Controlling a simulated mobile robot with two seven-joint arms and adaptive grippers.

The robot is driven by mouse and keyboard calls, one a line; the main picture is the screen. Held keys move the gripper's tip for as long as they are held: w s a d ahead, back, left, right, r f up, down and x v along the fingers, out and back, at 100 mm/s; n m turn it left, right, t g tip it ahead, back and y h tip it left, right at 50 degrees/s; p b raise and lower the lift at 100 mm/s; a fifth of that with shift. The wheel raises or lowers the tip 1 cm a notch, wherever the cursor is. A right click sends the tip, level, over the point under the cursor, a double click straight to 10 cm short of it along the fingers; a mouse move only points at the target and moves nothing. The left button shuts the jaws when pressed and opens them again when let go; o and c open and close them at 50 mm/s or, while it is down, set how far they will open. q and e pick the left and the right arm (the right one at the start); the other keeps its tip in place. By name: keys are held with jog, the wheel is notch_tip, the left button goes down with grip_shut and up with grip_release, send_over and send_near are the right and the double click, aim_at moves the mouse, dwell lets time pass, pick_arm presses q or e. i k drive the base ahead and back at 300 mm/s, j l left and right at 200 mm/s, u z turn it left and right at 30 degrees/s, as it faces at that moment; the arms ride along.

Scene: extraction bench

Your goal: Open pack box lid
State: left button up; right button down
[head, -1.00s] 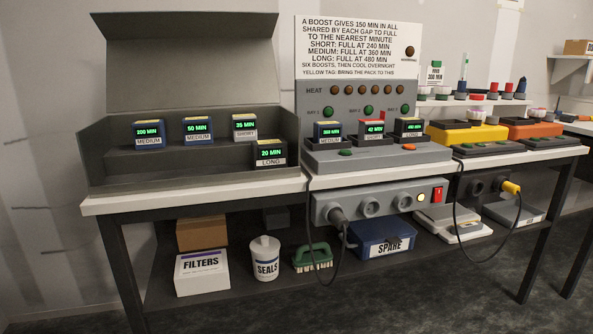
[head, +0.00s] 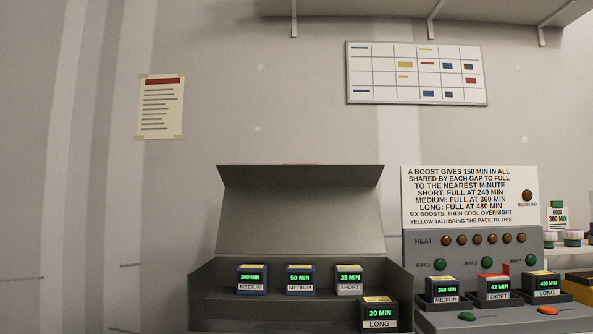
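The pack box (head: 270,318) is a grey box on the bench at the bottom of the head view. Its lid (head: 305,215) stands raised and open, leaning back behind the box. Inside, on a raised step, sit a blue 200 MIN medium pack (head: 252,280), a blue 50 MIN medium pack (head: 300,280) and a light 35 MIN short pack (head: 348,280). A dark 20 MIN long pack (head: 378,315) sits lower at the front right. The box's lower front is cut off by the frame edge. Neither gripper is in view.
A grey charger (head: 470,262) stands right of the box, with three packs in its bays reading 360 (head: 446,291), 42 (head: 499,289) and 400 MIN (head: 546,286). An instruction sign (head: 470,196) stands above it. A shelf (head: 420,8) and a wall chart (head: 417,73) are higher up.

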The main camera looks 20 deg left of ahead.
aim_at(284, 209)
jog(key=i+j, duration=0.25)
jog(key=i+j+z, duration=0.1)
jog(key=j, duration=0.3)
jog(key=i+j+z, duration=0.1)
jog(key=i+j, duration=0.25)
